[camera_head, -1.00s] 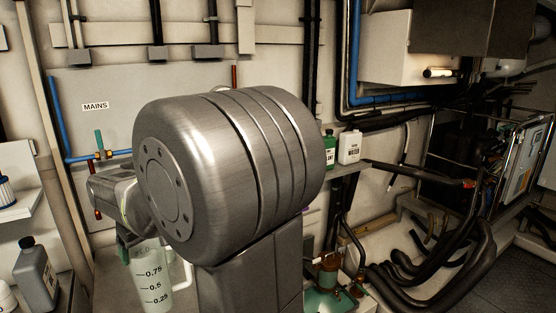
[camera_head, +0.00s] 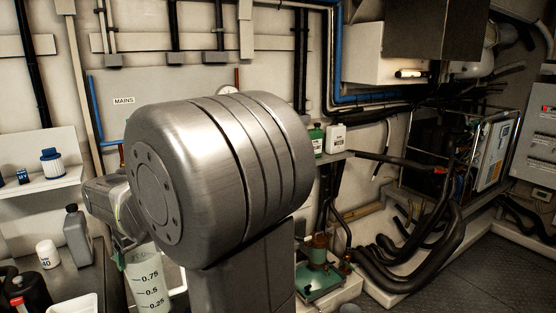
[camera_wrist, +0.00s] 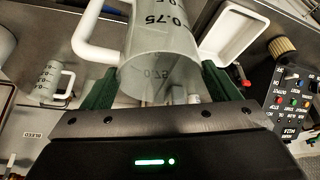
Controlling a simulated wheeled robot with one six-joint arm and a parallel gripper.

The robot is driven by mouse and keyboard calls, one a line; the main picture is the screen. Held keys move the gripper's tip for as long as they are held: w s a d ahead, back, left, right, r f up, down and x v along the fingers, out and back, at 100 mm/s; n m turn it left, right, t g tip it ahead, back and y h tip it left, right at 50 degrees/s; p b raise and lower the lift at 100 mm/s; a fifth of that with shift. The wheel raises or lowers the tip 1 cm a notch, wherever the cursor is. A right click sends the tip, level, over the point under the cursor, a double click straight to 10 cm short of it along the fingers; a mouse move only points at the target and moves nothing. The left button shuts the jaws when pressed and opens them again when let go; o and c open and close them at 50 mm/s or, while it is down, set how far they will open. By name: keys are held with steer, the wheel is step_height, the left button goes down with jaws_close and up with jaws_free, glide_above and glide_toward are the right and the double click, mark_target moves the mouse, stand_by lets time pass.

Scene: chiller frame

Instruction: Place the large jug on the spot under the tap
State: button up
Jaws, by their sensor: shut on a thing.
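The large jug (camera_head: 148,282) is translucent with a white handle and marks 0.75, 0.5 and 0.25. It hangs upright below my arm at the lower left in the head view. In the wrist view the jug (camera_wrist: 165,42) lies between the green fingers of my gripper (camera_wrist: 158,72), which is shut on it. The handle sticks out to the left there. A smaller marked jug (camera_wrist: 52,78) with a white handle shows at the left of the wrist view. The MAINS label (camera_head: 123,100) is on the wall panel with blue pipe; the tap and the spot under it are hidden behind my arm.
A grey bottle (camera_head: 77,236), a white tub (camera_head: 47,254) and a white tray (camera_head: 76,304) stand on the left counter. A shelf above holds a blue-topped filter (camera_head: 52,161). Green (camera_head: 316,141) and white (camera_head: 337,139) containers stand right of my arm. Black hoses (camera_head: 430,245) lie farther right.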

steer(key=w+d+f+m+t+h, duration=0.15)
steer(key=w+d+f+m, duration=0.45)
steer(key=w+d+f, duration=0.75)
steer(key=w+d+f+m+h, duration=0.1)
steer(key=w+d+f+m, duration=0.1)
steer(key=d+f, duration=0.3)
steer(key=w+d+f+m+h, duration=0.1)
steer(key=d+f, duration=0.5)
steer(key=d, duration=0.6)
steer(key=shift+w+d+m, duration=0.3)
steer(key=shift+w+m, duration=0.1)
steer(key=shift+m, duration=0.4)
steer(key=shift+f, duration=0.15)
